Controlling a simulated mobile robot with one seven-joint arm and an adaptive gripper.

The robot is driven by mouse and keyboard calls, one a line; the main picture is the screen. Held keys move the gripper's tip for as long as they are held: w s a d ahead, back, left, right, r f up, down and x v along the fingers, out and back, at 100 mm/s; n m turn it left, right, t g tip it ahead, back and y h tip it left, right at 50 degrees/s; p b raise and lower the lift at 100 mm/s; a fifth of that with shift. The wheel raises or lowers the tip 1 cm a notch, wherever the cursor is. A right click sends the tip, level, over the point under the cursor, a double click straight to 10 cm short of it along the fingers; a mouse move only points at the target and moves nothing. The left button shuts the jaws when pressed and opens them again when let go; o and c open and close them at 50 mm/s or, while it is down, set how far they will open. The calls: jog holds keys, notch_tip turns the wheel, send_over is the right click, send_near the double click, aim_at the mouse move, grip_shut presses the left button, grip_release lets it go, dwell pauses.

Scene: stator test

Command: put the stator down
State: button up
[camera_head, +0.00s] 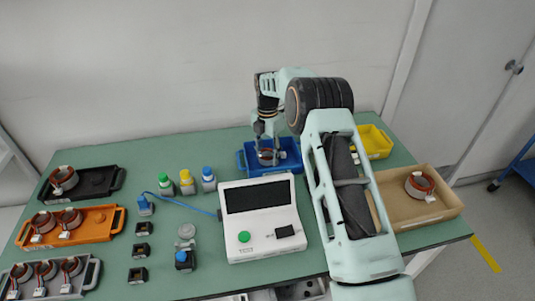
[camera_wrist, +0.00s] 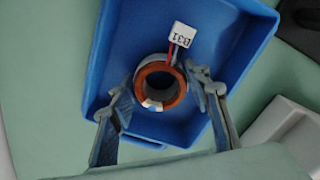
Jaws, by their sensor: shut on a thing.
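The stator (camera_wrist: 160,88) is a ring with copper-coloured windings, red and dark leads and a white connector marked B31. In the wrist view my gripper (camera_wrist: 162,95) has one finger on each side of it and is shut on it. The stator is over or inside the blue tray (camera_wrist: 235,50); I cannot tell whether it touches the tray floor. In the head view my gripper (camera_head: 266,147) points down into the blue tray (camera_head: 292,161) at the back of the table, with the stator (camera_head: 266,158) low between its fingers.
A white test device (camera_head: 262,240) stands in front of the blue tray. A yellow bin (camera_head: 378,152) and a cardboard box (camera_head: 445,208) holding another stator (camera_head: 419,185) are to the right. Black (camera_head: 101,181), orange (camera_head: 103,226) and grey (camera_head: 85,281) trays with stators are at left.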

jog(key=o, duration=1)
jog(key=shift+f, duration=0.2)
jog(key=o, duration=0.5)
jog(key=shift+r, duration=0.1)
notch_tip(320, 180, up, 12)
jog(key=shift+r, duration=0.15)
